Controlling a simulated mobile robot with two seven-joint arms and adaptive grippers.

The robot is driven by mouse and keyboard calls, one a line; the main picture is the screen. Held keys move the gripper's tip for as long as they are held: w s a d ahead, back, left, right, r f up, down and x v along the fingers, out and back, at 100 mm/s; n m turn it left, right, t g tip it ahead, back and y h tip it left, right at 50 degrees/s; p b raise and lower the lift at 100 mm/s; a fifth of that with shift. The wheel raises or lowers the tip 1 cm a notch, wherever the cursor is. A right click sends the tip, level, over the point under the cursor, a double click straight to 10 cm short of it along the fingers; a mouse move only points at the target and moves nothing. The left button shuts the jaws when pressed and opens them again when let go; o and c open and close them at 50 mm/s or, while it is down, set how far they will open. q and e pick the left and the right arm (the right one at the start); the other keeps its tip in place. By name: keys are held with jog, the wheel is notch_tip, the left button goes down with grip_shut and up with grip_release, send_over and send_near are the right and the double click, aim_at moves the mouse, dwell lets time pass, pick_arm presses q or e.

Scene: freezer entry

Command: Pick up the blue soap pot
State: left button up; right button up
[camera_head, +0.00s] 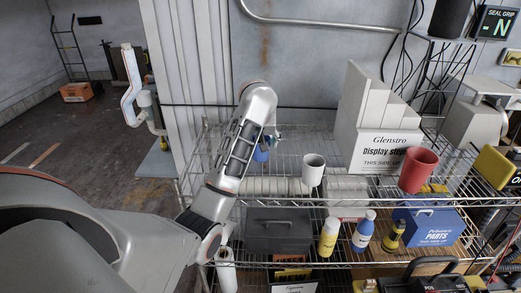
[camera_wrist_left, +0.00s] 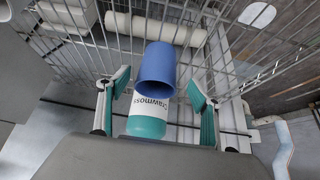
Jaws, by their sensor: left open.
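The blue soap pot (camera_wrist_left: 157,68) shows in the left wrist view as a plain blue cylinder, in line with the gap between my left gripper's fingers. In the head view a small blue part of it (camera_head: 261,155) shows on the upper wire shelf; my arm hides the rest. A white and teal labelled container (camera_wrist_left: 147,122) overlaps it in the wrist view, closer to the palm. My left gripper (camera_wrist_left: 158,82) is open, with one finger on each side; I cannot tell whether they touch the pot. My right gripper is not in view.
A white cup (camera_head: 313,170) and a red cup (camera_head: 419,171) stand on the upper wire shelf (camera_head: 290,201). A stepped display box (camera_head: 380,130) stands behind them. Bottles, including a yellow one (camera_head: 328,238), are on the shelf below.

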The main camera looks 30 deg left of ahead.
pick_arm(q)
jog(key=shift+x, duration=2.25)
jog(key=shift+w+d, duration=0.15)
jog(key=c, duration=1.3)
jog(key=shift+w+r, duration=0.1)
jog(key=shift+r, duration=0.15)
jog(key=shift+c, duration=0.2)
